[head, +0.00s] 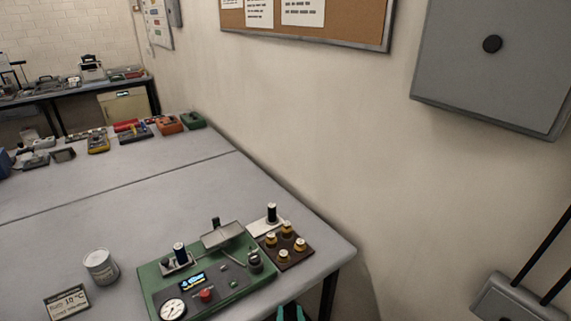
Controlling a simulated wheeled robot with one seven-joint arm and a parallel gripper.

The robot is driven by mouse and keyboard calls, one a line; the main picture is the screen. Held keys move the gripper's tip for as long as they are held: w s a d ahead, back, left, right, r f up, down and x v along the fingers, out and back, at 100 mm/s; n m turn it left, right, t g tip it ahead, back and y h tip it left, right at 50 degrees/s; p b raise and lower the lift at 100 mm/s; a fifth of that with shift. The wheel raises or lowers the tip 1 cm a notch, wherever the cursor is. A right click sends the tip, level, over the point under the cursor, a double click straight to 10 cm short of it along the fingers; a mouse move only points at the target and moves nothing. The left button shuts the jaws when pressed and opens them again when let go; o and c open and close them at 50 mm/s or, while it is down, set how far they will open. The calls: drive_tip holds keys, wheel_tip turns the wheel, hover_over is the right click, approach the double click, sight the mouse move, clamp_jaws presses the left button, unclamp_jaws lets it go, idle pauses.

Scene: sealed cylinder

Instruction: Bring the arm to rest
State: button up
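A dark and teal piece, which looks like the tip of my gripper (290,312), just shows at the bottom edge, below the near right corner of the grey table (185,215). Most of it is cut off, so its opening and anything in it cannot be told. No other part of my arm is clearly in view. A green apparatus (150,285) with a dial, a lit display, a red knob and a black-topped cylinder stands on the table, left of that tip.
A brown block (286,262) with several brass pieces and a white plate with a black upright cylinder (271,213) stand near the table's right edge. A pale tin (100,266) and a small sign (66,302) stand left. A grey wall box (493,60) hangs upper right.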

drive_tip(key=s+f, duration=0.4)
drive_tip(key=s, duration=0.4)
drive_tip(key=s+f, duration=0.3)
drive_tip(key=s, duration=0.5)
drive_tip(key=s+a+r+t, duration=0.1)
drive_tip(key=s+r, duration=0.1)
drive_tip(key=s, duration=1.3)
